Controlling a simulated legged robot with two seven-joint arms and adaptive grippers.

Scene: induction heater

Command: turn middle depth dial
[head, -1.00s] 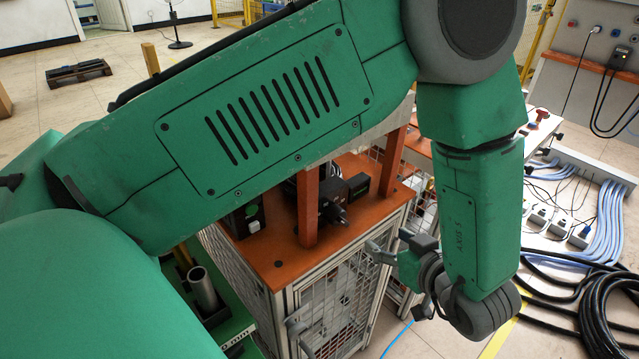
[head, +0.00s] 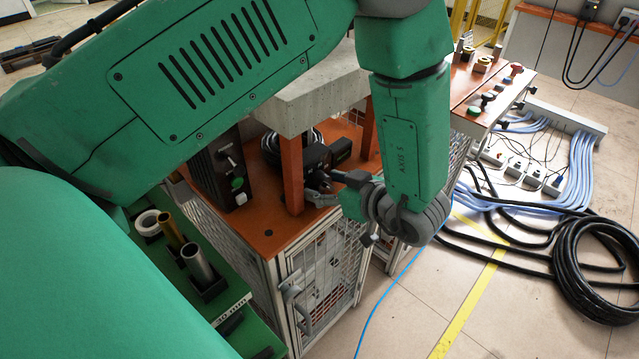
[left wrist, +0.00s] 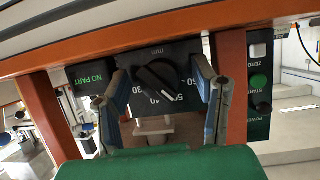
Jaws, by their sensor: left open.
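In the left wrist view, a black dial knob (left wrist: 158,80) sits on a dark panel with a white scale in mm, with numbers such as 30, 40 and 50 around it. My left gripper (left wrist: 157,72) is open, with one finger on each side of the knob; I cannot tell whether either touches it. In the head view, my left gripper (head: 322,190) is at the front of the heater stand, close to the black boxes under the grey slab. The dial face cannot be made out there.
An orange post (head: 291,175) stands left of my left gripper. A control box with a green button (head: 237,183) is further left. In the left wrist view, a "NO PART" display (left wrist: 90,77) is left of the dial. Black cables (head: 590,265) lie on the floor at right.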

